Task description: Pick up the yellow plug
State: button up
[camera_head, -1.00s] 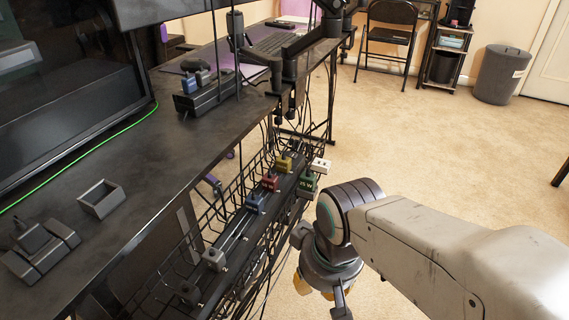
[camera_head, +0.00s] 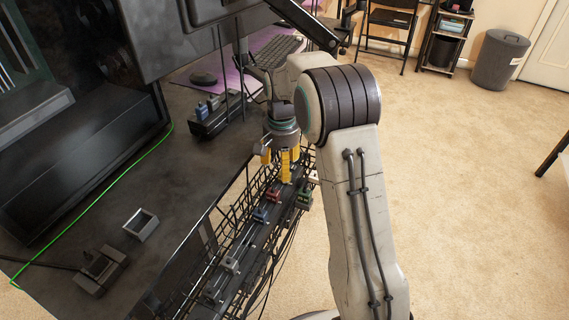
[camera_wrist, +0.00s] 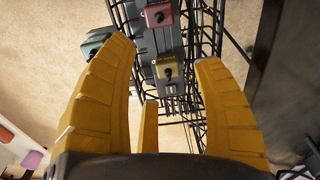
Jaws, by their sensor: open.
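The yellow plug (camera_wrist: 168,69), a dull yellow block with a black knob, sits on the dark power strip (camera_wrist: 168,40) in the wire tray. In the wrist view it lies between and beyond the tips of my gripper (camera_wrist: 166,54), whose yellow fingers are spread wide and empty. In the head view my gripper (camera_head: 283,165) points down over the far part of the tray, and its fingers seem to hide the yellow plug there. I cannot tell the exact height gap.
A red plug (camera_wrist: 159,14) sits close by on the strip, and a green plug (camera_wrist: 98,40) is to the left. A blue plug (camera_head: 260,213) is nearer in the head view. The desk (camera_head: 185,190) edge and wire tray (camera_wrist: 205,30) border the space.

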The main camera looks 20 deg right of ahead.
jog(key=w, duration=0.1)
jog(key=p, duration=0.1)
jog(key=w+f+m, duration=0.1)
jog(key=shift+w+d+f+p, duration=0.1)
jog(key=shift+w+d+p, duration=0.2)
jog(key=shift+w+d, duration=0.05)
jog(key=shift+w+d+f+b, duration=0.1)
jog(key=shift+f+b, duration=0.3)
jog(key=shift+f, duration=0.8)
jog(key=shift+d+f+b, duration=0.25)
jog(key=shift+f+b, duration=0.2)
jog(key=shift+f, duration=0.8)
jog(key=shift+d+f+b, duration=0.25)
jog(key=shift+f+b, duration=0.15)
jog(key=shift+f, duration=0.85)
grip_shut()
